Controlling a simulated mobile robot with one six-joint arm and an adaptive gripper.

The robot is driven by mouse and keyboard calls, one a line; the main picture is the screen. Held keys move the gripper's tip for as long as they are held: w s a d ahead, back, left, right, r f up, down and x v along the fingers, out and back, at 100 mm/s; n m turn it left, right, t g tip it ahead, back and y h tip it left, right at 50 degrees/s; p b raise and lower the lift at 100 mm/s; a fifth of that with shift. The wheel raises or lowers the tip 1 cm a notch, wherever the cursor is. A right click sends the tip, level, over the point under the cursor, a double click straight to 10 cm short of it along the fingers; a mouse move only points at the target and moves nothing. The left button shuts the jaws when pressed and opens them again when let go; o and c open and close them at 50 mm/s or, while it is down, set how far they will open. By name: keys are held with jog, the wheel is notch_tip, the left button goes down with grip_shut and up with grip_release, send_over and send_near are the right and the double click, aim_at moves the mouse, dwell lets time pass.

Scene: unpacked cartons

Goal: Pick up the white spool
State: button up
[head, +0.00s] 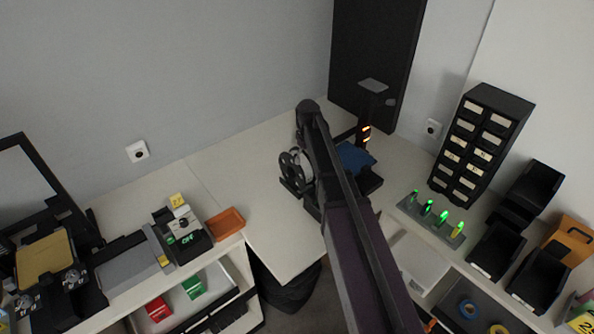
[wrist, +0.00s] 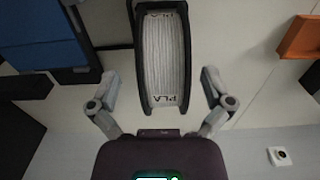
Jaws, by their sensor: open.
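The white spool (wrist: 163,60) has white filament wound between dark rims and a "PLA" marking. It fills the upper middle of the wrist view. My gripper (wrist: 160,76) is open, with one finger on each side of the spool and a visible gap to both rims. In the head view the spool (head: 295,166) shows as a dark-rimmed reel on the corner of the white desk, left of my arm. My arm covers part of it and hides my gripper there.
A machine with a blue plate (head: 355,157) stands close right of the spool. An orange tray (head: 225,222) lies to the left, with bare desk between. A black drawer cabinet (head: 481,143) and a rack with green lights (head: 432,219) stand at right.

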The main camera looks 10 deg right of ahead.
aim_at(306, 167)
jog(key=shift+s+a+f+b, duration=0.1)
jog(key=shift+s+f+b, duration=0.05)
jog(key=shift+f+b, duration=2.1)
jog(key=c, duration=1.2)
